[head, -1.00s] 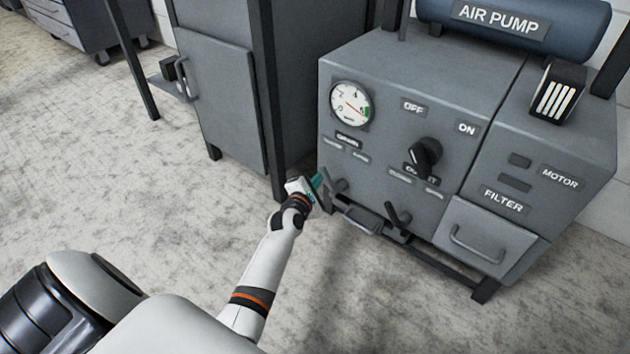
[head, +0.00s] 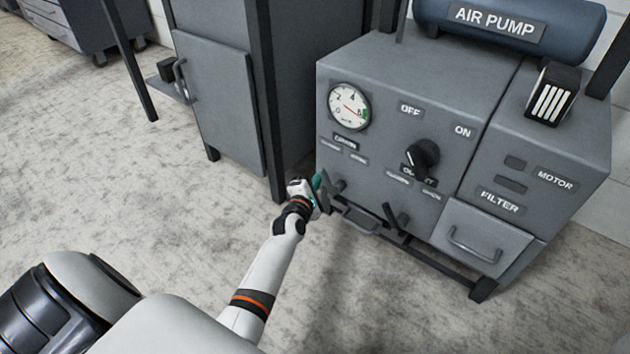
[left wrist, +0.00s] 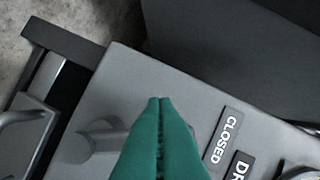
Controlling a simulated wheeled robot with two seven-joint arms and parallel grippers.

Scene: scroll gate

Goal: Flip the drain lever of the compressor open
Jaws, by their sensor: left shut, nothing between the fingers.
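The compressor (head: 395,110) is a grey box with a blue air tank on top. Its drain lever (head: 340,186) is a small grey handle at the lower left of the front panel, below the drain label (head: 345,142). My left gripper (head: 319,186) is at the lever's left side, its green fingers shut and empty. In the left wrist view the shut fingertips (left wrist: 161,100) point along the panel, and the lever's grey knob (left wrist: 92,138) shows just left of them. The fingers partly hide the lever; I cannot tell whether they touch. My right gripper is not in view.
A second lever (head: 396,216) sits right of the drain lever, below the black rotary knob (head: 422,158). A filter drawer (head: 480,236) is at the lower right. A grey cabinet (head: 215,100) stands behind on the left. The floor in front is clear.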

